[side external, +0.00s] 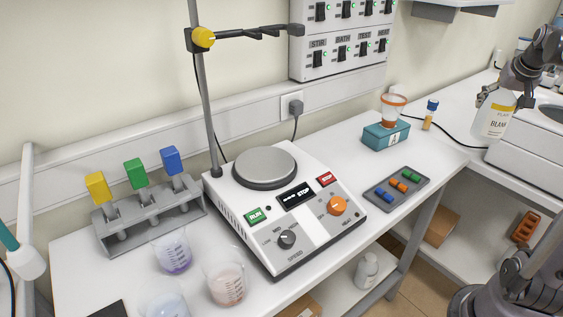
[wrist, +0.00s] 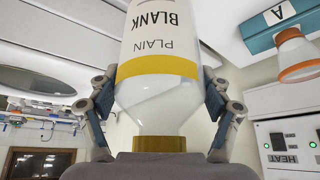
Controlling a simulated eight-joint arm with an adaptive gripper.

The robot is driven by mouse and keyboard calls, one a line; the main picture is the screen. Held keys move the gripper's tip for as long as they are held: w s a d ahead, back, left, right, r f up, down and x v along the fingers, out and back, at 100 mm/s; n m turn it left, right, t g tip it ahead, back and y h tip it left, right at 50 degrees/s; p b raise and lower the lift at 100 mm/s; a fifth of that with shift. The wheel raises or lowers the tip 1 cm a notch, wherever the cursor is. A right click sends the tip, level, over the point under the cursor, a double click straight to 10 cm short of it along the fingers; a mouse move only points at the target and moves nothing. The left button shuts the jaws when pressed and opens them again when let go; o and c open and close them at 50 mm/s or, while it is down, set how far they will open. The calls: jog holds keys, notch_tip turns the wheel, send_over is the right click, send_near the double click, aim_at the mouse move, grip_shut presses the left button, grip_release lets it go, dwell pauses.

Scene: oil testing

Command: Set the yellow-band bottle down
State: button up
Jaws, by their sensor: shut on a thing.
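The yellow-band bottle (side external: 494,124) is a clear-and-white bottle with a label reading PLAIN BLANK and a yellow stripe. It is upright at the right of the side external view. My gripper (side external: 503,97) is shut on it from above, around its upper part. In the wrist view the bottle (wrist: 160,55) shows upside down, with one finger of my gripper (wrist: 160,97) on each side of its shoulder and its brown-gold cap nearest my palm. Its base is cut off in the wrist view. In the side view it appears raised; the exact height is unclear.
A white machine (side external: 528,140) stands behind the bottle on the right bench. A teal box (side external: 385,136) with an orange-rimmed funnel, a small blue-capped vial (side external: 429,115) and a grey button tray (side external: 397,187) sit to the left. The white hotplate (side external: 300,235) occupies the middle bench.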

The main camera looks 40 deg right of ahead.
jog(key=w+a+f, duration=0.1)
jog(key=w+f, duration=0.9)
jog(key=shift+w+a+f, duration=0.15)
jog(key=shift+w+a, duration=0.1)
jog(key=shift+a, duration=0.15)
jog(key=shift+f, duration=0.1)
jog(key=o, duration=1.6)
jog(key=shift+c, duration=0.2)
